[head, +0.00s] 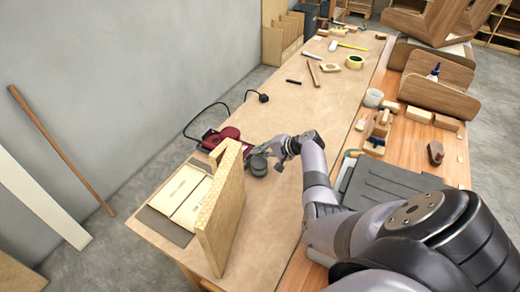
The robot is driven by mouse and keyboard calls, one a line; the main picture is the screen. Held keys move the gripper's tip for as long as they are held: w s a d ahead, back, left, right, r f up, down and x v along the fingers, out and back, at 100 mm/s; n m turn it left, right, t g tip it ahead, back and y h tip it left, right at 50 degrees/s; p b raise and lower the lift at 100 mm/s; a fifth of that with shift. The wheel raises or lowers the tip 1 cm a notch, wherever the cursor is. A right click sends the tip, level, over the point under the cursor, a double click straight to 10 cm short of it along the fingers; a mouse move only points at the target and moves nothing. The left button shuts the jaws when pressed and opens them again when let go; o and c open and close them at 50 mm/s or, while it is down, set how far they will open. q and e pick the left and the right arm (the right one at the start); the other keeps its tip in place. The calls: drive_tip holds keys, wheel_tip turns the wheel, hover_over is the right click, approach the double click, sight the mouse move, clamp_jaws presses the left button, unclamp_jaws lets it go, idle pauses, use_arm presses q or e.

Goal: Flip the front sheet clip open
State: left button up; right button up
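A red power tool (222,136), which looks like a sander, lies on the left part of the bench with a black cord. Its clip is too small to make out. My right gripper (264,151) reaches in from the right and is just right of the red tool. Its fingers are small and dark, and I cannot tell whether they are open or touch the tool. A dark round object (258,168) is just below the fingers. My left gripper is not in view.
A thick wooden panel (222,215) stands on edge in front of the tool, beside pale sheets (181,194) on a dark mat. A black plug (263,97) lies behind. The bench middle is mostly clear.

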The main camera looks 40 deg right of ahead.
drive_tip(key=shift+o, duration=0.9)
drive_tip(key=shift+a+f, duration=0.1)
drive_tip(key=shift+f, duration=0.05)
drive_tip(key=shift+w, duration=0.1)
wheel_tip(320, 180, up, 10)
